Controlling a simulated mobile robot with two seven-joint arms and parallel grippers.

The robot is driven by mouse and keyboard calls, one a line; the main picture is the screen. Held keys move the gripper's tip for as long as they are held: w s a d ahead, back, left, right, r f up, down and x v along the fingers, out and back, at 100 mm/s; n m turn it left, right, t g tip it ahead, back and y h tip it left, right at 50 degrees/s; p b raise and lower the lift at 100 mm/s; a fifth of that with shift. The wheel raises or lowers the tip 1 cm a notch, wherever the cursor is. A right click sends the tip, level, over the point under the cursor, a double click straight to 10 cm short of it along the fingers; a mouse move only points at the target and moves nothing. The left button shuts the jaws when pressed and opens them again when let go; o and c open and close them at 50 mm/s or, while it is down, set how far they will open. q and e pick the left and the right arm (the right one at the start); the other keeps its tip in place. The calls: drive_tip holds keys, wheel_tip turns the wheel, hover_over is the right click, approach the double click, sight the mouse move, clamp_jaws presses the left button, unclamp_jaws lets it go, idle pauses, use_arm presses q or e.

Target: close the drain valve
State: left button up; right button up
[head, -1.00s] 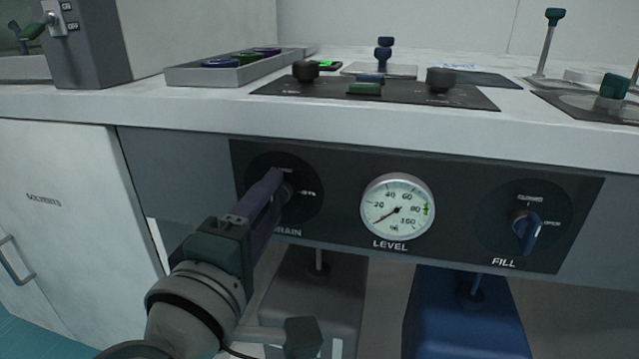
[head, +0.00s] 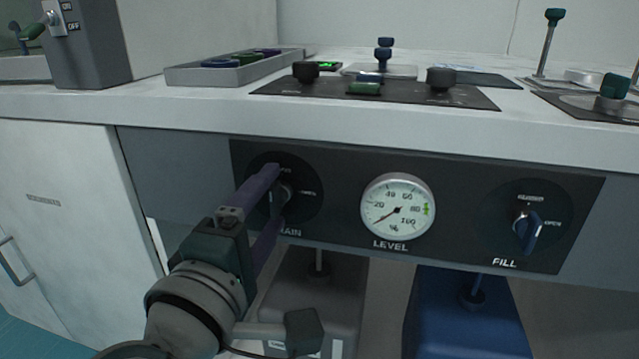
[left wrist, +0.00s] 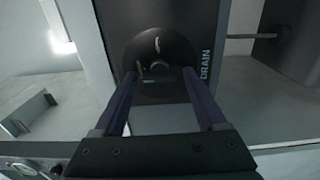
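The drain valve is a round black dial (head: 312,208) with a small knob (head: 284,193) at the left of the dark panel, above the partly hidden DRAIN label. My left gripper (head: 281,193) reaches it from the lower left, with one purple finger above the knob and one below. In the left wrist view the fingers of the gripper (left wrist: 159,72) are wide apart, with the dial (left wrist: 160,88) ahead between them and nothing seen clamped. The fingers partly cover the dial in the head view, so the knob's exact setting cannot be told. My right gripper is not in view.
A white level gauge (head: 397,207) reads near zero. The fill valve (head: 527,231) has a blue handle pointing down. A grey tank (head: 312,285) and a blue tank (head: 465,310) stand below the panel. The tabletop edge (head: 400,128) overhangs above.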

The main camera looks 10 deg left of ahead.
use_arm(q)
drive_tip(key=shift+o, duration=0.4)
drive_tip(key=s+p, duration=0.1)
drive_tip(key=s, duration=0.9)
drive_tip(key=shift+a, duration=0.2)
